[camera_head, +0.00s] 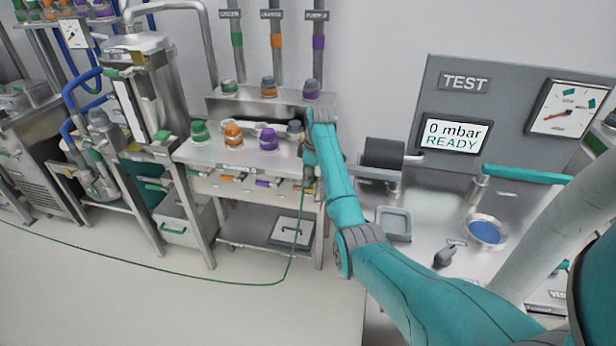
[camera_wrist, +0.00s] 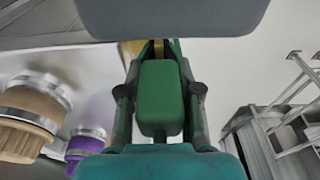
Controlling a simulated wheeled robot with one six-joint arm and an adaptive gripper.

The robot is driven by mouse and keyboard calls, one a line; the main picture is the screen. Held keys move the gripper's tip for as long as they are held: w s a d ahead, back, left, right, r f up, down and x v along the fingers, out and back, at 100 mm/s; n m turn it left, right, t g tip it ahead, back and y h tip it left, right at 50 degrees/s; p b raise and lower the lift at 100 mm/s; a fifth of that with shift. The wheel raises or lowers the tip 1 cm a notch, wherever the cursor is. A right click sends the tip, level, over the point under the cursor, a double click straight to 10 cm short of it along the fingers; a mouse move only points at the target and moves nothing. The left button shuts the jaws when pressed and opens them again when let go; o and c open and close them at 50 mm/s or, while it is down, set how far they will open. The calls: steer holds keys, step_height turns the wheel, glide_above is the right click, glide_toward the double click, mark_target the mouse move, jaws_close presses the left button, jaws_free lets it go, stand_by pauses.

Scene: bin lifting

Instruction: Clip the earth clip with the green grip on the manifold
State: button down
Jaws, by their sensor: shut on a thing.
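The earth clip's green grip (camera_wrist: 160,98) is held between the two fingers of my gripper (camera_wrist: 158,88) in the wrist view. A brass-coloured part (camera_wrist: 158,48) shows just beyond the grip, its tip hidden by a grey shape at the top. In the head view my gripper (camera_head: 308,184) is at the right front corner of the steel bench, mostly hidden by my arm. A green cable (camera_head: 297,240) hangs from there to the floor. A steel box with three pipes, apparently the manifold (camera_head: 250,103), stands at the bench's back. Whether the clip touches anything cannot be told.
The bench (camera_head: 215,155) carries green, orange and purple caps, with coloured handles along its front. A test panel (camera_head: 465,110) reading "0 mbar READY" stands right. A dark roller (camera_head: 383,152) is close beside my arm. The floor in front is clear except for the cable.

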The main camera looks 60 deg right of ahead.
steer(key=shift+f, duration=0.25)
stand_by(0.6)
steer(key=c, duration=0.7)
jaws_free()
steer(key=shift+r, duration=0.15)
